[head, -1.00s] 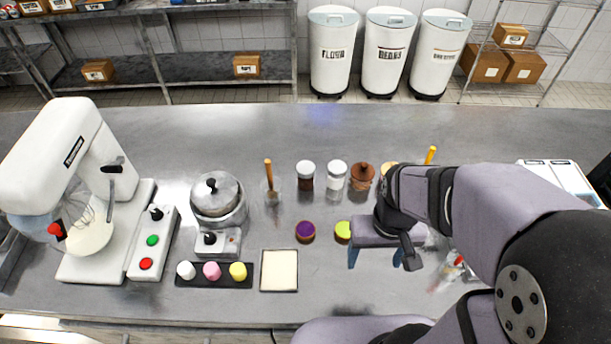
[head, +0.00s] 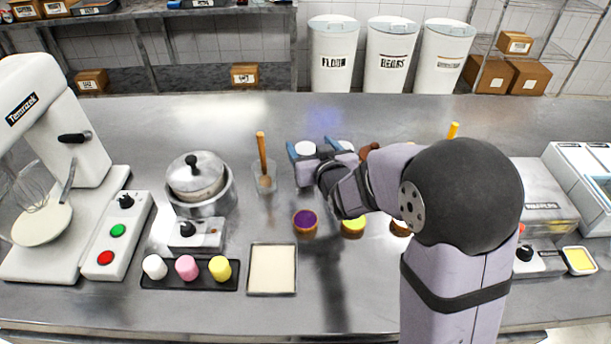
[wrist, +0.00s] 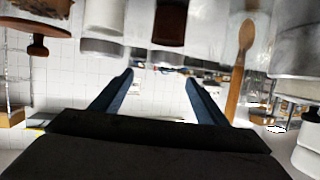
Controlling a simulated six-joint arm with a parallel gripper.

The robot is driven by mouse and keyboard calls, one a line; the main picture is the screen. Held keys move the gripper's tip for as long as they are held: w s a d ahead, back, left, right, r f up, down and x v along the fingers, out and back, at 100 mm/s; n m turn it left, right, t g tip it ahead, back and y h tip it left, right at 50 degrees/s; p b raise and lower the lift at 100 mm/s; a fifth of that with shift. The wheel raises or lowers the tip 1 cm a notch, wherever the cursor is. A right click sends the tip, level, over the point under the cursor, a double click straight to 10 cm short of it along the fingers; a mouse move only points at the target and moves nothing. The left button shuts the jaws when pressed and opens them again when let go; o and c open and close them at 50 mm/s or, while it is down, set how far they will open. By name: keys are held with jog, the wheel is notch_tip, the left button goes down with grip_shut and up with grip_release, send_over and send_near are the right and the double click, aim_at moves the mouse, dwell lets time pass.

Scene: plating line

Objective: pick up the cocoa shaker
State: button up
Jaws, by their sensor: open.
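The cocoa shaker, dark brown with a white lid (head: 305,148), stands on the counter in the head view; my gripper hides most of its body. My gripper (head: 312,150) is open, its blue fingers showing on either side of the lid in that view. In the wrist view, which appears upside down, the shaker's dark body (wrist: 171,22) is at the top, beyond the open, empty gripper (wrist: 159,78). I cannot tell whether the fingertips reach around it.
A white shaker (wrist: 102,28) stands close beside it, mostly hidden in the head view. On the other side is a clear container (head: 264,182) with a wooden-handled tool. Purple (head: 305,221) and yellow (head: 352,227) topped cups stand nearer. A pot (head: 200,190) is left.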

jog(key=shift+g, duration=0.4)
jog(key=f, duration=0.4)
jog(key=shift+s+a+f, duration=0.1)
jog(key=shift+a+f, duration=0.2)
jog(key=shift+p+x, duration=1.2)
jog(key=shift+x, duration=2.45)
jog(key=shift+c, duration=0.6)
jog(key=shift+r, duration=0.1)
jog(key=c, duration=1.1)
jog(key=shift+r, duration=0.1)
jog(key=shift+c, duration=0.2)
notch_tip(320, 180, up, 10)
jog(key=b, duration=0.1)
jog(key=shift+b, duration=0.3)
jog(key=shift+d, duration=0.2)
